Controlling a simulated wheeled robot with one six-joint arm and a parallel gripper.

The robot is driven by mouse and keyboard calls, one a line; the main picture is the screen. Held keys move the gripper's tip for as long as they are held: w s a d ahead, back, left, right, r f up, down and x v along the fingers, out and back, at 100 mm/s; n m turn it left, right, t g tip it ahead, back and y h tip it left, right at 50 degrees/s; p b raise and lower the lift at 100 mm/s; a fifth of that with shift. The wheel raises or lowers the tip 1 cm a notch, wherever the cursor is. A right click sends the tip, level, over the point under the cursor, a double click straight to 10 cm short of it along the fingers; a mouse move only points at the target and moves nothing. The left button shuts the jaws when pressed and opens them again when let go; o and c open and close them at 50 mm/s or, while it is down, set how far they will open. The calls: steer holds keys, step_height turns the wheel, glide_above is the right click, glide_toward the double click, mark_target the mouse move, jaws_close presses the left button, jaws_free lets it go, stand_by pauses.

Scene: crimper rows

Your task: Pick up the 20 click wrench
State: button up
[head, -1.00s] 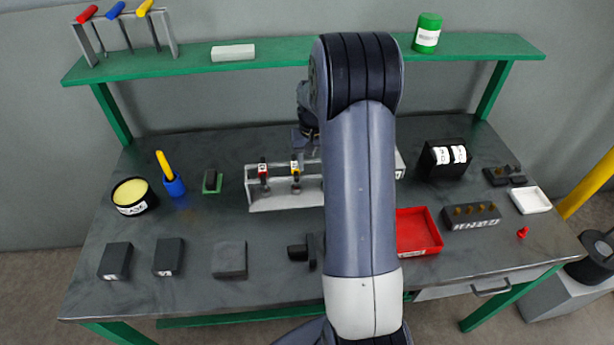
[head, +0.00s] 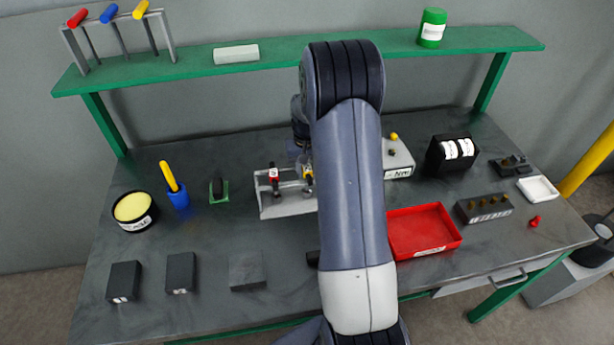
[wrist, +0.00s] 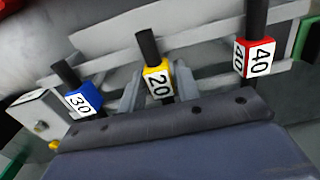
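The 20 click wrench (wrist: 158,83) has a dark handle and a yellow tag marked 20, and stands in the middle of a row in the wrist view. In the head view its yellow part (head: 308,174) shows at the pale rack (head: 288,206), partly behind my arm. A blue-tagged 30 wrench (wrist: 83,99) stands to its left and a red-tagged 40 wrench (wrist: 259,58) to its right in the wrist view. My gripper (wrist: 157,82) is open, with a grey finger on each side of the 20 wrench. Its contact with the wrench cannot be made out.
A red tray (head: 425,229) lies right of my arm, beside a pale block with a yellow knob (head: 398,160). A blue holder with a yellow tool (head: 175,190) and a round tin (head: 133,209) stand at left. Dark blocks (head: 181,273) line the front.

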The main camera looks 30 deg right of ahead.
jaws_close()
steer(key=shift+r, duration=0.1)
